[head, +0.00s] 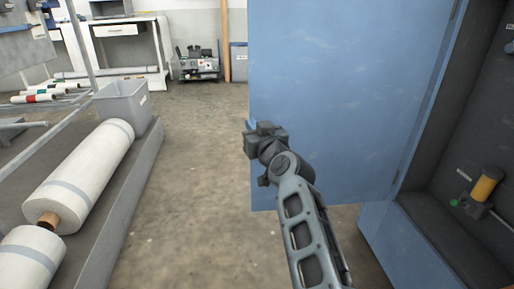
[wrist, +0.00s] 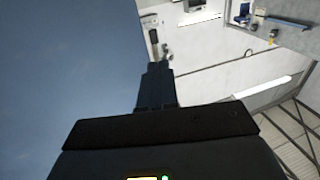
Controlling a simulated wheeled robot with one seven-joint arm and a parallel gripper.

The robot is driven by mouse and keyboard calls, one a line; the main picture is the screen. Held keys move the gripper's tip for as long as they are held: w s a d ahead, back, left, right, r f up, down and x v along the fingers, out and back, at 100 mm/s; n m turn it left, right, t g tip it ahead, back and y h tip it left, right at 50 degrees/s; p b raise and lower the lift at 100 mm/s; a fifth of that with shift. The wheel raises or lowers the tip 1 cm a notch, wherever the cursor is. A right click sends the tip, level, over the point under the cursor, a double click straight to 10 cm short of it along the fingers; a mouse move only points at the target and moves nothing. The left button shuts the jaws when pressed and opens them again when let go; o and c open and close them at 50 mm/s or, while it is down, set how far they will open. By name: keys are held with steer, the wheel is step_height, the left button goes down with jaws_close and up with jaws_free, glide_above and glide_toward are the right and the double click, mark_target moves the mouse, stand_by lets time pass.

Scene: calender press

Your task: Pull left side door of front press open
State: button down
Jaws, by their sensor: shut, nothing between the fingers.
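The blue side door (head: 340,80) stands swung out from the press (head: 430,250), with its hinge side on the right and the dark inside of the press showing. My gripper (head: 252,133) is at the door's free left edge, about mid-height in the head view, and looks shut and empty. In the wrist view the door (wrist: 65,60) fills the left side, and my shut fingers (wrist: 157,75) lie along its edge. I cannot tell whether they touch it.
On the left a low grey platform (head: 125,195) holds white rolls (head: 85,170) and a grey bin (head: 122,102). The floor (head: 200,200) between platform and door is clear. A yellow-topped part (head: 486,184) sits inside the press.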

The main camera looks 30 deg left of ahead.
steer(key=s+d+p, duration=0.4)
steer(key=s+d, duration=0.1)
steer(key=s, duration=0.4)
steer(key=shift+d, duration=0.35)
